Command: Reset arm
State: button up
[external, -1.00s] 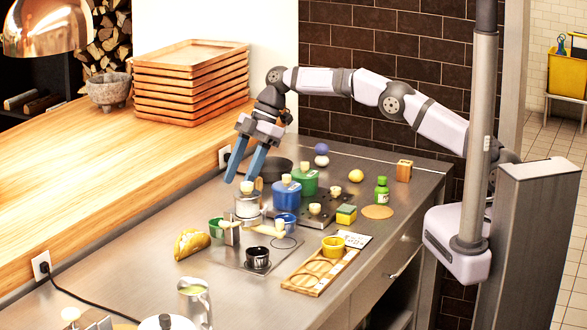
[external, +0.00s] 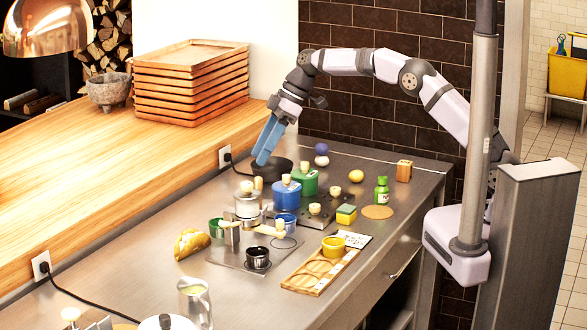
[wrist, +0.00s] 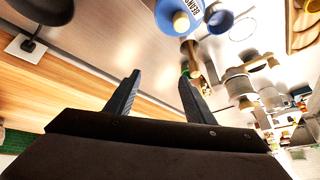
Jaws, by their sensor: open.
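My gripper (external: 267,144) hangs above the back of the steel counter, near the black pan (external: 272,170). Its two blue fingers point down and to the left. In the wrist view the fingers of my gripper (wrist: 158,90) stand apart with nothing between them. The black pan also shows at the top left of the wrist view (wrist: 45,10). A blue pot (external: 286,195) sits in front of the gripper and also shows at the top of the wrist view (wrist: 176,14).
A green pot (external: 305,183), a green bottle (external: 381,191) and a yellow-blue sponge (external: 346,214) stand on the counter. A taco (external: 192,243) and a wooden tray (external: 303,282) lie nearer the front. Stacked wooden trays (external: 190,82) stand on the wooden ledge (external: 110,165).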

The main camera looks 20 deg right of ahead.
jog(key=s+d+r+m+t+h+p, duration=0.15)
jog(key=d+m+p, duration=0.3)
jog(key=d, duration=0.85)
jog(key=d+r+m+h+p, duration=0.25)
jog(key=d+m, duration=0.25)
jog(key=d, duration=0.9)
jog(key=s+d+m+h+p, duration=0.2)
jog(key=s+d+m+p, duration=0.4)
jog(key=s+d, duration=1.2)
jog(key=shift+s+d+f+m+g, duration=0.35)
jog(key=shift+f+m+g, duration=0.1)
jog(key=shift+m, duration=0.3)
